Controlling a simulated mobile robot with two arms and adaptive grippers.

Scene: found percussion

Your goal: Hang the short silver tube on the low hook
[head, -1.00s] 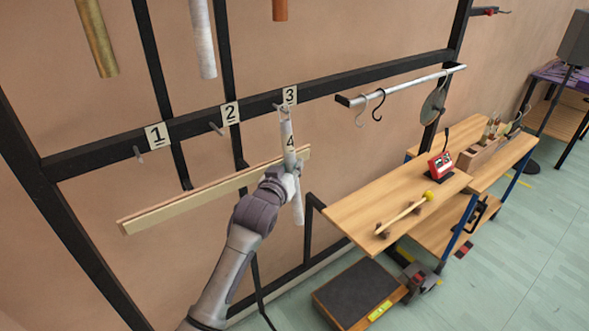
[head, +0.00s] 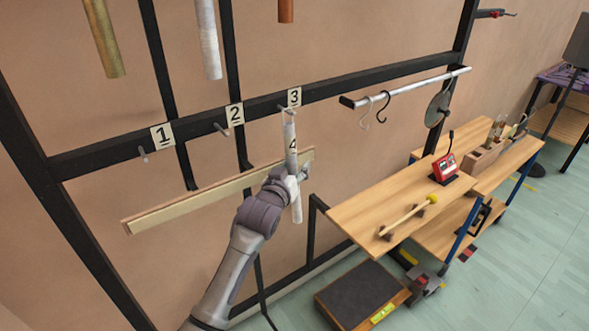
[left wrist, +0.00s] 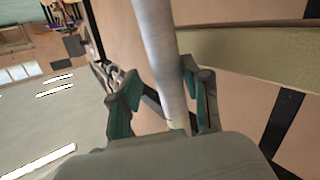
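The short silver tube (head: 290,135), marked 4, stands about upright just below the label 3. Its top end is at the hook (head: 284,109) under that label; whether its loop is over the hook is too small to tell. My left gripper (head: 299,172) is around the tube's lower half. In the left wrist view, the tube (left wrist: 163,55) passes between my left gripper's two fingers (left wrist: 160,95). A gap shows between the tube and the left finger, and the right finger is close beside it. My right gripper is not in view.
Hooks under labels 1 (head: 162,136) and 2 (head: 234,115) are empty. A pale wooden board (head: 200,197) runs behind my gripper. A wooden table (head: 385,205) with a mallet (head: 408,215) stands to the right. Two S-hooks (head: 382,107) hang from a bar.

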